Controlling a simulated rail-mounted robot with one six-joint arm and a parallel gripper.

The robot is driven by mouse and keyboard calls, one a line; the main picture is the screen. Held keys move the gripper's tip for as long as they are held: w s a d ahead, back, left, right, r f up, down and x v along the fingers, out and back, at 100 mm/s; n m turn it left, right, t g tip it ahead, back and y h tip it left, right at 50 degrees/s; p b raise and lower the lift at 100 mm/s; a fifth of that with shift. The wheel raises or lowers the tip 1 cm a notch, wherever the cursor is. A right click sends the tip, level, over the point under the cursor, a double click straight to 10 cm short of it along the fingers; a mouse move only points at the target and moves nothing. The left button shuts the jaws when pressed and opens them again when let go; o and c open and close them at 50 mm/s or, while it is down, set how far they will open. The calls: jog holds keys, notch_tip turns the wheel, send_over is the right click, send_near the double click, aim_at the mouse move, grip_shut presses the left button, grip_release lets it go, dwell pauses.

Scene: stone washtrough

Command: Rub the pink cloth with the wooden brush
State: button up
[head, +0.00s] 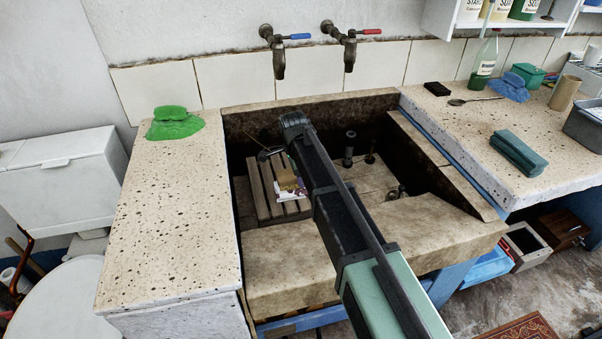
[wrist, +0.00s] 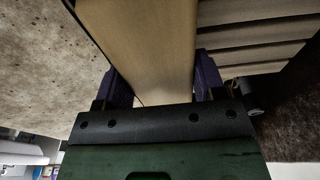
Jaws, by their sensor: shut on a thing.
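The wooden brush (head: 286,178) is a tan block low in the trough, over the slatted wooden board (head: 262,200). In the wrist view the brush (wrist: 145,45) fills the space between my purple fingers, and my gripper (wrist: 157,68) is shut on it. In the head view my gripper (head: 293,183) is small and partly hidden by my arm. No pink cloth shows clearly; a small pale patch lies by the brush, and I cannot tell what it is. The brush's underside is hidden.
The stone trough (head: 290,255) has a thick front rim and dark walls, with upright metal fittings (head: 349,150) inside. Two taps (head: 278,60) hang above. A green cloth (head: 178,127) lies on the left slab. A teal block (head: 518,153) lies on the right counter.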

aim_at(291, 173)
dwell(0.4)
jog(key=shift+w+d, duration=0.25)
jog(key=shift+d, duration=0.5)
jog(key=shift+w+d, duration=0.25)
jog(key=shift+d, duration=0.45)
jog(key=shift+s+a, duration=0.3)
jog(key=shift+a, duration=0.65)
jog(key=shift+s+a, duration=0.3)
jog(key=shift+a, duration=0.7)
jog(key=shift+s+a, duration=0.3)
jog(key=shift+a, duration=0.65)
jog(key=shift+w+d, duration=0.3)
jog(key=shift+d, duration=0.65)
jog(key=shift+w+d, duration=0.3)
jog(key=shift+d, duration=0.7)
jog(key=shift+w+d, duration=0.3)
jog(key=shift+d, duration=0.65)
notch_tip(291, 173, up, 7)
jog(key=p, duration=0.7)
jog(key=shift+r, duration=0.15)
